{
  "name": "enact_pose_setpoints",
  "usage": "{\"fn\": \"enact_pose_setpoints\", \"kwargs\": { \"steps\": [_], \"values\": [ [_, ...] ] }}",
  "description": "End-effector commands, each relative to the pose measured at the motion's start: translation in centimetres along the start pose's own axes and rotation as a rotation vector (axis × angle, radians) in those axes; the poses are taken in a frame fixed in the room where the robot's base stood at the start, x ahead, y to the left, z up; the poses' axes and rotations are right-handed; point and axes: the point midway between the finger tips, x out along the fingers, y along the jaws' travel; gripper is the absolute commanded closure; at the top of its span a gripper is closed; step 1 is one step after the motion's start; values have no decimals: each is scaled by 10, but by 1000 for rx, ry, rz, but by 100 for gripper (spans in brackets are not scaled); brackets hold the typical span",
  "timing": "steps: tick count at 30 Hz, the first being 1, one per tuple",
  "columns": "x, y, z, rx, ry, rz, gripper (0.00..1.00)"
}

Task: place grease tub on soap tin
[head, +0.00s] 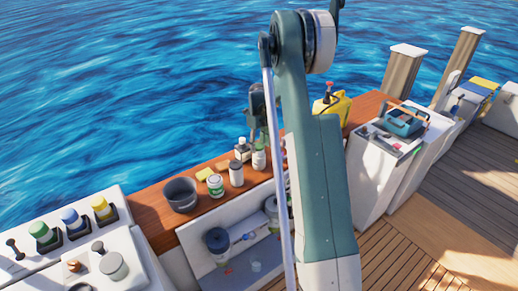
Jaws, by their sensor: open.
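My gripper (254,130) shows only partly as a dark shape behind my arm, above the wooden ledge; its fingers are small and partly hidden, and I see nothing held in it. A small white tub with a green label (215,186) stands on the ledge, below and left of my gripper; it may be the grease tub, but the label is too small to read. A flat yellow item (204,174) lies just behind it. I cannot tell which item is the soap tin; my arm hides part of the ledge.
A dark grey pot (181,195), a dark jar (236,174) and white bottles (242,149) stand along the ledge (150,217). A yellow can (332,108) stands farther right. An open bay below holds a dark-lidded container (217,242). A teal toolbox (404,121) sits on a white cabinet at right.

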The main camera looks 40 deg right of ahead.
Motion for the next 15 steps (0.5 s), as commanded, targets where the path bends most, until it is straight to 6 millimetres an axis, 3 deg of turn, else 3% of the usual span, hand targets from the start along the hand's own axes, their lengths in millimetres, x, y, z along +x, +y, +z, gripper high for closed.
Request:
{"fn": "enact_pose_setpoints", "kwargs": {
  "steps": [15],
  "values": [
    [-79, 0, 0, 0, 0, 0, 53]
  ]
}}
